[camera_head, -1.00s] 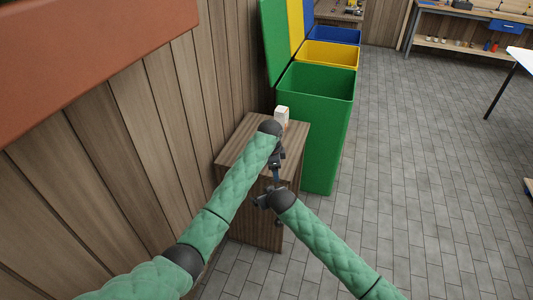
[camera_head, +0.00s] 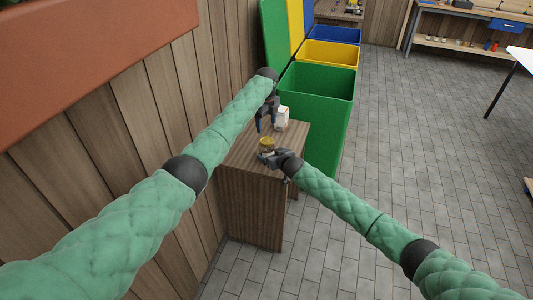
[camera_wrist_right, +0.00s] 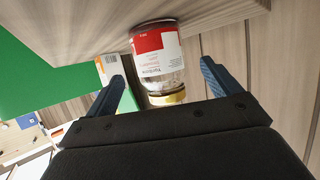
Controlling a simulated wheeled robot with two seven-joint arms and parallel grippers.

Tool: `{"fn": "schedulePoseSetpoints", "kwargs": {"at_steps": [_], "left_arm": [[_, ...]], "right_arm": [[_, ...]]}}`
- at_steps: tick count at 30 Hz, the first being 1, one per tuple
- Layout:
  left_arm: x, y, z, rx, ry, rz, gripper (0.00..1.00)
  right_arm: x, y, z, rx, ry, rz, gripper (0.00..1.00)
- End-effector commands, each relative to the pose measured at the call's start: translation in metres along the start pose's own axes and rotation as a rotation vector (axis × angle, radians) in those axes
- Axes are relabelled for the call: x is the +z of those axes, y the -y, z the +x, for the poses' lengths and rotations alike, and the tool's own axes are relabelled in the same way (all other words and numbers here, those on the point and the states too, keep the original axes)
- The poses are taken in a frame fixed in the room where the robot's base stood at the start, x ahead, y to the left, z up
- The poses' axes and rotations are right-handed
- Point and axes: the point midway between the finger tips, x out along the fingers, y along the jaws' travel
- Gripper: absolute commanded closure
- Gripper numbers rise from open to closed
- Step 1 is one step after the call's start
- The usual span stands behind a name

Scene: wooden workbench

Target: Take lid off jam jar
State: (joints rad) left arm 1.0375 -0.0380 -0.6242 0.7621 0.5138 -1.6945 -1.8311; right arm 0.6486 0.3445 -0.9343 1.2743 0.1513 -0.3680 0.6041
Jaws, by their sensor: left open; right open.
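The jam jar (camera_head: 266,142) stands on the small wooden cabinet, with its gold lid on top. In the right wrist view the jar (camera_wrist_right: 158,52) appears upside down, with a red and white label and the gold lid (camera_wrist_right: 168,98) on. My right gripper (camera_head: 266,154) is open at the jar; in the right wrist view the jar lies between its two spread fingers, with gaps at the sides. My left gripper (camera_head: 266,123) is open above the jar, pointing down, and empty. The jar's lower part is hidden by the right gripper in the head view.
A white carton (camera_head: 282,114) stands on the cabinet (camera_head: 250,205) behind the jar. A green bin (camera_head: 322,130) stands close beyond the cabinet, with yellow and blue bins behind. A wooden wall (camera_head: 150,105) runs along the left.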

Motion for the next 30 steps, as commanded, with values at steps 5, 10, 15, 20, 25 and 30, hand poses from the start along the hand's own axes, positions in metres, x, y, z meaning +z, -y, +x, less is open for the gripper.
{"fn": "schedulePoseSetpoints", "kwargs": {"at_steps": [5, 10, 15, 20, 25, 30], "left_arm": [[0.0, 0.0, 0.0, 0.0, 0.0, -0.001, 0.28], [0.0, 0.0, 0.0, 0.0, 0.0, -0.002, 0.28], [0.0, 0.0, 0.0, 0.0, 0.0, -0.002, 0.28], [0.0, 0.0, 0.0, -0.001, 0.0, -0.002, 0.28], [0.0, 0.0, 0.0, -0.001, 0.0, -0.002, 0.28], [0.0, 0.0, 0.0, -0.001, 0.0, -0.002, 0.28]], "right_arm": [[-0.001, 0.0, 0.026, 0.001, 0.0, -0.002, 0.11], [-0.001, 0.0, 0.046, 0.001, 0.0, 0.0, 0.11], [-0.001, 0.0, 0.057, 0.0, 0.0, -0.001, 0.11], [0.0, 0.0, 0.06, 0.001, 0.001, -0.001, 0.11], [0.0, 0.0, 0.06, 0.001, 0.001, -0.001, 0.11], [0.0, 0.0, 0.06, 0.001, 0.0, -0.001, 0.36]]}}
